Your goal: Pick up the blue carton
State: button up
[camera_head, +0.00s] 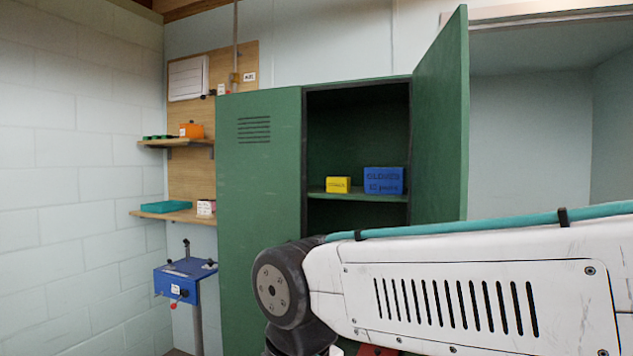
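The blue carton (384,181) is a box with dark lettering on its front. It stands upright on the shelf (328,194) inside the green cabinet (259,170), toward the right side of the opening. A smaller yellow box (338,185) stands to its left on the same shelf, with a gap between them. My white arm crosses the lower right of the view, below and in front of the cabinet. My gripper is not visible; the arm's end is out of the picture or hidden. Nothing is seen touching the carton.
The cabinet's right door (441,120) stands open beside the carton; the left door is shut. At left, wall shelves hold an orange box (192,130), a teal tray (165,207) and small items. A blue stand (184,281) is below them. Space above the carton is clear.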

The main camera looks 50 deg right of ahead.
aim_at(377, 180)
jog(key=u, duration=0.1)
jog(key=i, duration=1.5)
jog(key=z, duration=0.65)
jog(key=i, duration=0.8)
jog(key=z, duration=0.75)
